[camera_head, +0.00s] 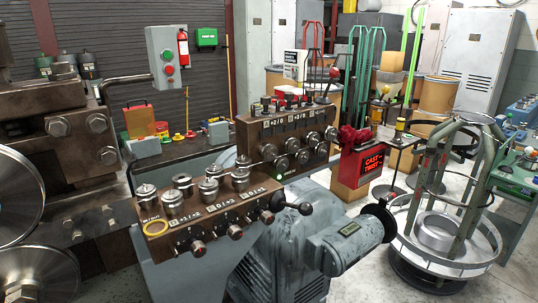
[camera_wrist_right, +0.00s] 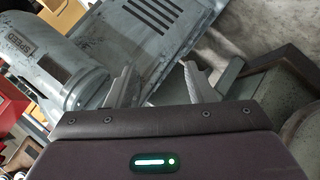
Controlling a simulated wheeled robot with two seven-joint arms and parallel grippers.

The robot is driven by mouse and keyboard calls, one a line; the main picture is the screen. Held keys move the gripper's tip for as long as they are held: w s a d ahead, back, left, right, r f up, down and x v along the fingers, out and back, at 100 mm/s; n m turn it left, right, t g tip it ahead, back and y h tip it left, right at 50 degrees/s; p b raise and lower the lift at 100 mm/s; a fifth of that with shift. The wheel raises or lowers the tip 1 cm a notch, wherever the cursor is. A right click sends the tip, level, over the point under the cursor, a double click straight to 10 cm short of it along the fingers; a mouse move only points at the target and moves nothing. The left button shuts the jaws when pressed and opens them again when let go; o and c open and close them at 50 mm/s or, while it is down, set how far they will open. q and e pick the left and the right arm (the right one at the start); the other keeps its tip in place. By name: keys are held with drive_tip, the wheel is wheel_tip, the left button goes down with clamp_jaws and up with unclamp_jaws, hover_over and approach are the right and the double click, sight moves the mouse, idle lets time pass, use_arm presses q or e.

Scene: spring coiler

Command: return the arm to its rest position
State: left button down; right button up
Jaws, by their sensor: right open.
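My right gripper (camera_wrist_right: 157,72) shows in the right wrist view with its two grey fingers apart and nothing between them. Its dark housing fills the bottom of that view, with a lit green light on it. Beyond the fingers is a grey motor-like cylinder with a label plate (camera_wrist_right: 50,60) and a slotted grey housing (camera_wrist_right: 150,25). I cannot tell the distance from the fingers to them. Neither arm nor gripper shows in the head view, and my left gripper is in no view.
A grey motor (camera_head: 345,245) juts out at the front. A round wire stand (camera_head: 445,240) is at right, with floor between.

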drive_tip(key=s+d+f+m+g+h, duration=0.25)
drive_tip(key=s+f+m+g, duration=0.3)
drive_tip(key=s+f, duration=1.4)
drive_tip(key=s+a+f+m+g, duration=0.1)
drive_tip(key=s+f+m+g, duration=0.1)
drive_tip(key=s, duration=1)
drive_tip(key=s+f+m+g+p, duration=0.1)
drive_tip(key=s+f, duration=0.4)
drive_tip(key=s, duration=0.7)
drive_tip(key=shift+s+a+f+m+g+y, duration=0.2)
drive_tip(key=shift+s+a+m+g+y, duration=0.2)
drive_tip(key=shift+m, duration=0.45)
